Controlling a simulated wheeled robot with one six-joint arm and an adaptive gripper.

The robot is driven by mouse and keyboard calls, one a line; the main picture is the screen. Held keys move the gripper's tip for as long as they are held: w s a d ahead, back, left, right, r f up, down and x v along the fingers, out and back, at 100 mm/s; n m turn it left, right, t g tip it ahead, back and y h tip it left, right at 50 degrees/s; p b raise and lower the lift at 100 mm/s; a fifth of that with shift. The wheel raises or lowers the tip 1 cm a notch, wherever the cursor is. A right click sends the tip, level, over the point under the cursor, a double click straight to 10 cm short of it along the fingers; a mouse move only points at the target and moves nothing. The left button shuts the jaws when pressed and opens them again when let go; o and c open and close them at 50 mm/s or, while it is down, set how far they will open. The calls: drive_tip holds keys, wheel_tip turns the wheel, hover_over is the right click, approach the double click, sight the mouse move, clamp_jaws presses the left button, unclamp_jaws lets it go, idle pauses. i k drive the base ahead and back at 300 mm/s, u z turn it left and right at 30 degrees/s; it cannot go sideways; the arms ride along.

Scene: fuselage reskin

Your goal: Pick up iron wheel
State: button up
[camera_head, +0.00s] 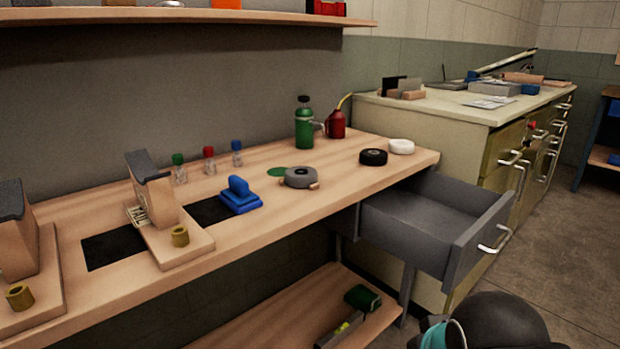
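A grey round wheel-like piece (300,177) with a dark centre lies on the wooden workbench (330,195), right of the middle; it looks most like the iron wheel. Small light-brown bits show at its lower right edge. It lies flat and nothing covers it from above. A black ring (373,157) and a white ring (401,146), perhaps tape rolls, lie farther right on the same bench. My gripper is not in view; only a dark rounded arm part with a teal band shows at the bottom right.
An open grey drawer (430,220) juts out below the bench's right end. A blue block-like tool (240,196), a green bottle (304,128), a red oil can (336,123) and small capped bottles (209,160) stand around the wheel. A shelf (180,15) hangs above.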

sight(300, 177)
drive_tip(key=u, duration=4)
drive_tip(key=k, duration=1.1)
drive_tip(key=z, duration=1.6)
